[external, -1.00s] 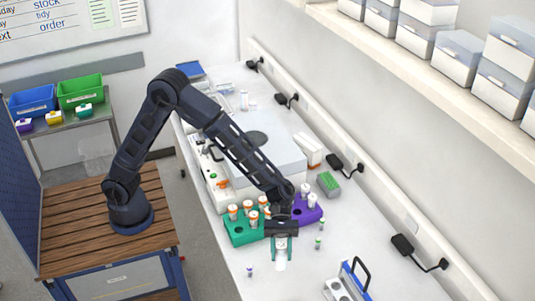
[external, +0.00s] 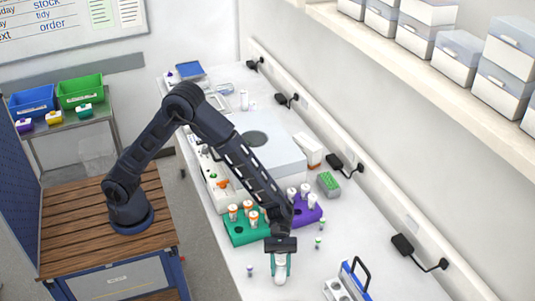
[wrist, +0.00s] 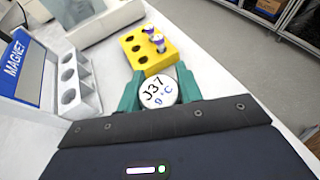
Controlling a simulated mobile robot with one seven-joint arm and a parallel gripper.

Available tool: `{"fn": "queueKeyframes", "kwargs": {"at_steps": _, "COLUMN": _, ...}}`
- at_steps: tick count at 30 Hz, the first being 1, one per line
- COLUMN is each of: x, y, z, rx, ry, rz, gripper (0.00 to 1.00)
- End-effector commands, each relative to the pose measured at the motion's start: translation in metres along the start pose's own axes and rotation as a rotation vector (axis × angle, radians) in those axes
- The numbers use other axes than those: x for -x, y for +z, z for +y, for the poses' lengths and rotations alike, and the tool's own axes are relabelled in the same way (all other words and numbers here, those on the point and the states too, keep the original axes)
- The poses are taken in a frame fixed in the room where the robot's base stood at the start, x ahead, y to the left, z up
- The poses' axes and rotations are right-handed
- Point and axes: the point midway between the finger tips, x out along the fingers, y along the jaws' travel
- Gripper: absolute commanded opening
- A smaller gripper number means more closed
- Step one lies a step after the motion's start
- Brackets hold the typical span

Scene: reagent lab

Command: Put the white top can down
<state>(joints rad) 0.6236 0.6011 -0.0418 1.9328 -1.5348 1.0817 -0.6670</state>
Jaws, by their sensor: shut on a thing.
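The white top can (wrist: 158,94) is between the green fingers of my gripper (wrist: 159,88) in the wrist view. The can looks upright. Its base is hard to make out, and I cannot tell whether it touches the bench.
A green rack (external: 236,236) with orange-topped containers and a purple rack (external: 308,219) with white-topped ones stand behind my gripper. A small vial (external: 250,271) stands to the left. A magnet rack (external: 337,291) stands to the right. A yellow rack (wrist: 134,48) holds purple-capped vials. Bench around is mostly clear.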

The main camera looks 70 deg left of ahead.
Motion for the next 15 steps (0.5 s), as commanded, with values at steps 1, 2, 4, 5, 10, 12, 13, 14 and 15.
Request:
{"fn": "queueKeyframes", "kwargs": {"at_steps": 1, "x": -0.0001, "y": -0.0001, "z": 0.0001, "rx": 0.000, "ry": 0.000, "rz": 0.000, "gripper": 0.09}}
{"fn": "queueKeyframes", "kwargs": {"at_steps": 2, "x": -0.0002, "y": -0.0005, "z": 0.0001, "rx": 0.000, "ry": 0.000, "rz": 0.000, "gripper": 0.09}}
{"fn": "queueKeyframes", "kwargs": {"at_steps": 4, "x": -0.0008, "y": -0.0021, "z": 0.0001, "rx": 0.000, "ry": 0.000, "rz": 0.000, "gripper": 0.09}}
{"fn": "queueKeyframes", "kwargs": {"at_steps": 5, "x": -0.0011, "y": -0.0027, "z": 0.0001, "rx": 0.000, "ry": 0.000, "rz": 0.000, "gripper": 0.09}}
{"fn": "queueKeyframes", "kwargs": {"at_steps": 10, "x": -0.0010, "y": -0.0023, "z": 0.0000, "rx": 0.000, "ry": 0.000, "rz": 0.000, "gripper": 0.57}}
{"fn": "queueKeyframes", "kwargs": {"at_steps": 12, "x": -0.0010, "y": -0.0023, "z": 0.0000, "rx": 0.000, "ry": 0.000, "rz": 0.000, "gripper": 0.57}}
{"fn": "queueKeyframes", "kwargs": {"at_steps": 13, "x": -0.0010, "y": -0.0023, "z": 0.0000, "rx": 0.000, "ry": 0.000, "rz": 0.000, "gripper": 0.57}}
{"fn": "queueKeyframes", "kwargs": {"at_steps": 14, "x": -0.0010, "y": -0.0023, "z": 0.0000, "rx": 0.000, "ry": 0.000, "rz": 0.000, "gripper": 0.57}}
{"fn": "queueKeyframes", "kwargs": {"at_steps": 15, "x": -0.0010, "y": -0.0022, "z": 0.0000, "rx": 0.000, "ry": 0.000, "rz": 0.000, "gripper": 0.57}}
